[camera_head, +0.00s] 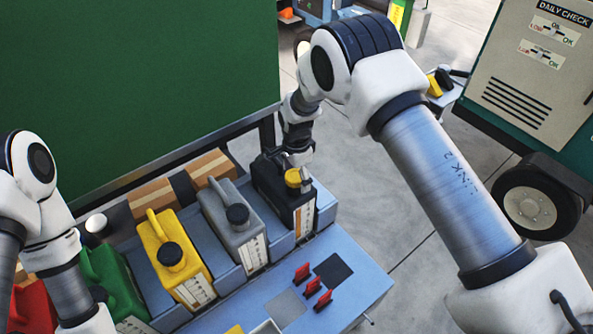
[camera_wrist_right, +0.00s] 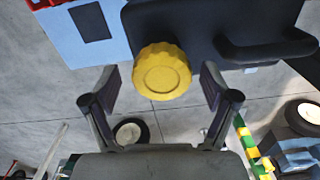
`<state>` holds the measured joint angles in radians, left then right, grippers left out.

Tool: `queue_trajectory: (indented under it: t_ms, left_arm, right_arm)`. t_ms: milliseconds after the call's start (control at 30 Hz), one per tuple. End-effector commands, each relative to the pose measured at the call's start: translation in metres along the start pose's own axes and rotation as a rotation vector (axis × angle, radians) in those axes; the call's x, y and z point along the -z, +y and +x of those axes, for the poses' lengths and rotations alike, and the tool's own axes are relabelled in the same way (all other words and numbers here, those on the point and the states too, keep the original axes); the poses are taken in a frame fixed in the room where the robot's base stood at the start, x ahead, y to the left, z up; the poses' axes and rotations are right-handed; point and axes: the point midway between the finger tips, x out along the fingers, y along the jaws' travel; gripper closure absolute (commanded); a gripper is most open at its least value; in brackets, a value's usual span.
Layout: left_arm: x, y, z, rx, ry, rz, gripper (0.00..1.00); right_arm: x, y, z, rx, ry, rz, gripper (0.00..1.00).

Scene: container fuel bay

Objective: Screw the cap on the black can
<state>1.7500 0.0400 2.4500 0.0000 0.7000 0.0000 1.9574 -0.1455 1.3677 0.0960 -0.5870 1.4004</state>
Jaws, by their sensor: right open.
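The black can (camera_head: 272,191) stands upright at the right end of a row of cans; in the right wrist view its dark body (camera_wrist_right: 190,22) fills the top. A yellow cap (camera_head: 293,178) sits at the can's spout; it also shows in the right wrist view (camera_wrist_right: 162,71). My right gripper (camera_head: 300,160) is directly at the cap. In the right wrist view its two fingers (camera_wrist_right: 160,85) stand open on either side of the cap, with gaps between. Whether the cap is threaded cannot be told. My left gripper is out of view; only my left arm shows.
A grey can (camera_head: 226,208), a yellow can (camera_head: 160,235) and a green can (camera_head: 108,275) stand in the blue rack. Red clips (camera_head: 312,287) stand on the blue shelf (camera_head: 350,270) in front. A green wall rises behind. Open floor lies to the right.

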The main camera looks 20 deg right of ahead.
Motion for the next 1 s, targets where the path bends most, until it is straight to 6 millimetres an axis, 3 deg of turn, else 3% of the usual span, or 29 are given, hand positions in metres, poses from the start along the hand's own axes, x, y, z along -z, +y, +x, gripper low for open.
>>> queue_trajectory:
  t_ms: [700,933,967,1000]
  left_arm:
    - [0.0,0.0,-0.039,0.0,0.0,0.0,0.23]
    - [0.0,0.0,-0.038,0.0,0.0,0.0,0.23]
    - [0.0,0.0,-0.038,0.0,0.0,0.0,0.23]
    - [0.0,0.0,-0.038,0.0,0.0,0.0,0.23]
  right_arm:
    - [0.0,0.0,-0.001,0.002,-0.002,-1.547,0.15]
    - [0.0,0.0,0.0,0.002,-0.002,-1.608,0.15]
    - [0.0,0.0,0.0,0.002,-0.001,-1.608,0.18]
    - [0.0,0.0,0.0,0.002,-0.001,-1.607,0.32]
